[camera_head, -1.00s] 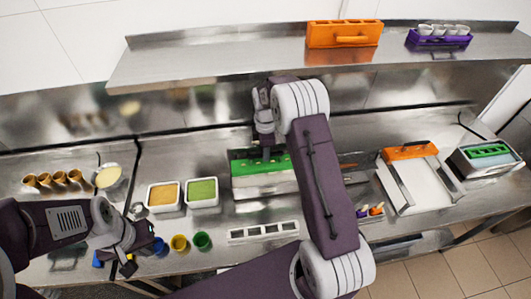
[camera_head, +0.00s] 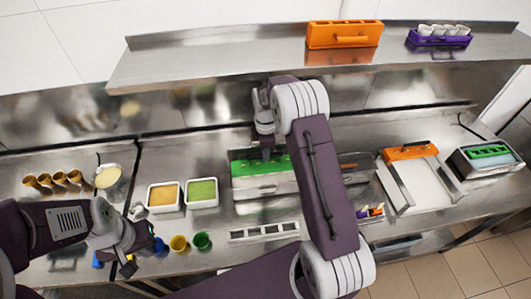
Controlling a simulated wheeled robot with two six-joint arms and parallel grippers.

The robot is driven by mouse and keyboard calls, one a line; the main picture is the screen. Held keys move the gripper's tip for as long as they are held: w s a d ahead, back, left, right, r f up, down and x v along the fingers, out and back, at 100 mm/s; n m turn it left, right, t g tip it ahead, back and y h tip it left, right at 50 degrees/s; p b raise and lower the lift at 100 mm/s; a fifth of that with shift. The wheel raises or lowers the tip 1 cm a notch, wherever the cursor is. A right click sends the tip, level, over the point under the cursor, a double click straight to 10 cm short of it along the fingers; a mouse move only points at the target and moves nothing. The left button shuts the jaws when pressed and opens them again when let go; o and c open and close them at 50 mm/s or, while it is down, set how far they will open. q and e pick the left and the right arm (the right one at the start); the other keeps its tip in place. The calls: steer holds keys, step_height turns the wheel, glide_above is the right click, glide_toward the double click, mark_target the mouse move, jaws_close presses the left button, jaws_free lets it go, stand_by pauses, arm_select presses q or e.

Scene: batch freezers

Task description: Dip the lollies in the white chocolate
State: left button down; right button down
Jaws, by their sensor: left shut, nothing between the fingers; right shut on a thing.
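A metal pot (camera_head: 108,178) with a pale cream filling, which looks like the white chocolate, stands at the left of the counter. A green lolly mould (camera_head: 240,168) sits in a steel freezer box at mid-counter. My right gripper (camera_head: 266,156) is down at the green mould's top and shut on it; its fingertips are small and partly hidden by my arm. My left gripper (camera_head: 132,262) is shut and empty at the front left, below the pot and beside the small cups. Single lollies cannot be made out.
Tubs of tan (camera_head: 164,196) and green (camera_head: 202,192) topping stand between the pot and freezer. Yellow (camera_head: 179,244) and green (camera_head: 202,241) cups and a slotted white rack (camera_head: 264,232) line the front. An orange mould (camera_head: 408,151) lies right; another (camera_head: 344,34) is on the shelf.

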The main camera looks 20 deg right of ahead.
stand_by(0.4)
step_height(320, 180, up, 5)
steer(key=p, duration=0.4)
steer(key=shift+r, duration=0.15)
